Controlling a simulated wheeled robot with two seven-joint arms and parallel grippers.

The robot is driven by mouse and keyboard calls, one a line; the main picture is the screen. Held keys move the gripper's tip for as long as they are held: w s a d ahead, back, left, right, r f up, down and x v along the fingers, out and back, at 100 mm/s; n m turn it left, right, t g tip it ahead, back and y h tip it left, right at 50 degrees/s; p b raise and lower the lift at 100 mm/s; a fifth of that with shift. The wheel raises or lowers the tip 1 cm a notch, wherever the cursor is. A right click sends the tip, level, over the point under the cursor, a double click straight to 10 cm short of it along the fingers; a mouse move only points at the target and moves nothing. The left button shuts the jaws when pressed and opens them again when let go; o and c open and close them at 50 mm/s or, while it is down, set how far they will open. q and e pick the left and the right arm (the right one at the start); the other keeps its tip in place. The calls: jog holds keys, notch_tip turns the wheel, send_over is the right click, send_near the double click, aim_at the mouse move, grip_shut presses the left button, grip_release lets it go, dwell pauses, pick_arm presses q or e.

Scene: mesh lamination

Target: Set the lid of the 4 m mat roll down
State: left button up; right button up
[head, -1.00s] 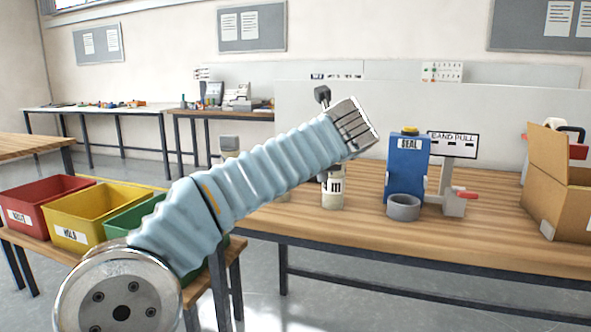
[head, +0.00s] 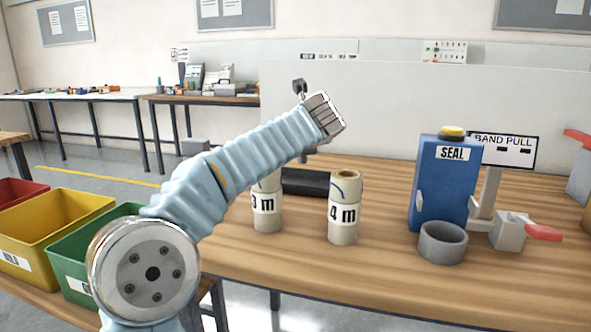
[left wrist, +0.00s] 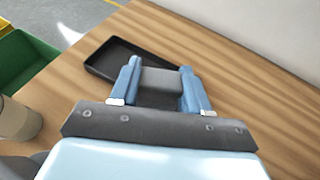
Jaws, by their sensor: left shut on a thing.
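My left gripper (left wrist: 160,70) shows in the left wrist view, its two blue fingers shut on a dark grey lid (left wrist: 161,82). The lid is over or just at the near part of a black tray (left wrist: 101,70) on the table; I cannot tell whether they touch. In the head view the tray (head: 306,182) lies behind the rolls, and my left arm hides the fingers and lid. The 4 m mat roll (head: 344,215) stands upright with its top uncovered. My right gripper is not in view.
The 3 m roll (head: 267,207) stands left of the 4 m roll, partly behind my arm. A blue SEAL device (head: 440,190) and a grey ring (head: 443,243) are at right. Yellow (head: 60,230) and green (head: 95,250) bins are at left. The table between the roll and ring is clear.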

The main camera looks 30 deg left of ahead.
aim_at(300, 163)
pick_arm(q)
jog(key=w+a+f, duration=0.1)
jog(key=w+f, duration=0.1)
jog(key=f, duration=0.1)
jog(key=w+a+f+b, duration=0.1)
jog(key=a+f, duration=0.1)
jog(key=f, duration=0.1)
jog(key=w+a+f+b, duration=0.1)
jog(key=w+f, duration=0.1)
jog(key=f, duration=0.2)
jog(key=shift+w+a+f, duration=0.1)
jog(key=shift+w+a, duration=0.2)
jog(key=shift+a, duration=0.05)
jog(key=o, duration=1.3)
jog(key=shift+c, duration=0.2)
jog(key=v, duration=0.7)
jog(key=shift+s+d+b, duration=0.15)
jog(key=shift+s+b, duration=0.1)
jog(key=shift+b, duration=0.15)
